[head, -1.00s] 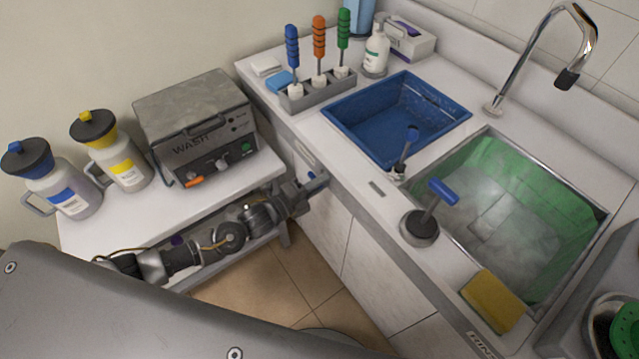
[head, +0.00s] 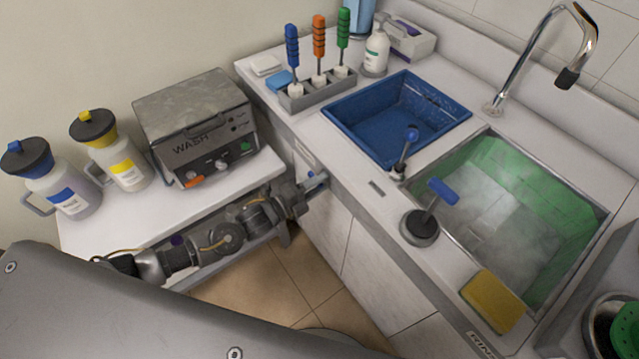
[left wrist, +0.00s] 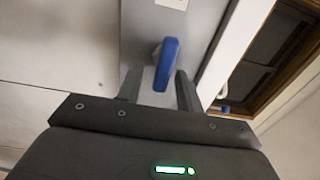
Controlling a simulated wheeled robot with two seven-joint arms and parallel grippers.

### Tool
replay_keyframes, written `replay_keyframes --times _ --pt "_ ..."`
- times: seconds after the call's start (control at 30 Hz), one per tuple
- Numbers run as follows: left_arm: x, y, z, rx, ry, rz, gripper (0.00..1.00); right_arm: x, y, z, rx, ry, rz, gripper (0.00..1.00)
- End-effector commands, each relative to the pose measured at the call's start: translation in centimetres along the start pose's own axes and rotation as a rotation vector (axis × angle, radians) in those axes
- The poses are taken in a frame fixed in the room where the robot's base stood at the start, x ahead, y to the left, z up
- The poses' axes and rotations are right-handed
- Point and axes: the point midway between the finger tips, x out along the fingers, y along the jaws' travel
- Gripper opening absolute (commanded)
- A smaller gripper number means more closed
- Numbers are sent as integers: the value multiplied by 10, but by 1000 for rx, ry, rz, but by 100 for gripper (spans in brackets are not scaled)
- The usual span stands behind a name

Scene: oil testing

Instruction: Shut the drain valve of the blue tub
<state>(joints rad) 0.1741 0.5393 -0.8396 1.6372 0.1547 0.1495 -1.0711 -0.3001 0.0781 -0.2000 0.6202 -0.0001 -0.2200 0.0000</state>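The blue tub (head: 346,125) is sunk in the counter in the head view. Below it, at the cabinet front, a small blue handle (head: 311,175) shows at my left gripper (head: 308,184). In the left wrist view a blue handle (left wrist: 166,65) projects from a grey panel, between the fingers of my left gripper (left wrist: 158,80). The fingers stand apart with a gap on each side of it, and I cannot tell any contact. The valve's body is mostly hidden. My right gripper is out of view.
A lever with a blue tip (head: 411,135) stands at the tub's front corner. A blue-handled plunger-like tool (head: 420,228) stands beside the green-lined sink (head: 560,190). The wash unit (head: 195,125) and two jugs are on the white side table (head: 130,215), close to my left arm.

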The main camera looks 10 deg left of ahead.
Motion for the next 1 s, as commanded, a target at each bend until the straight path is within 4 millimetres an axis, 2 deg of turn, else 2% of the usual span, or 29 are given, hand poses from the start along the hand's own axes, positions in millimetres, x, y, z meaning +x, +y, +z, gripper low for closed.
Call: replay_keyframes --times 0.3,0.5,0.7,1.0 --pt "-59 4 0 0 0 4 36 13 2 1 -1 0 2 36" --pt "-90 2 -1 -1 0 2 36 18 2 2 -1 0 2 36" --pt "-103 1 0 0 0 1 36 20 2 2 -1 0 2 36" --pt "-103 0 0 0 0 1 36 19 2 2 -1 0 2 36"
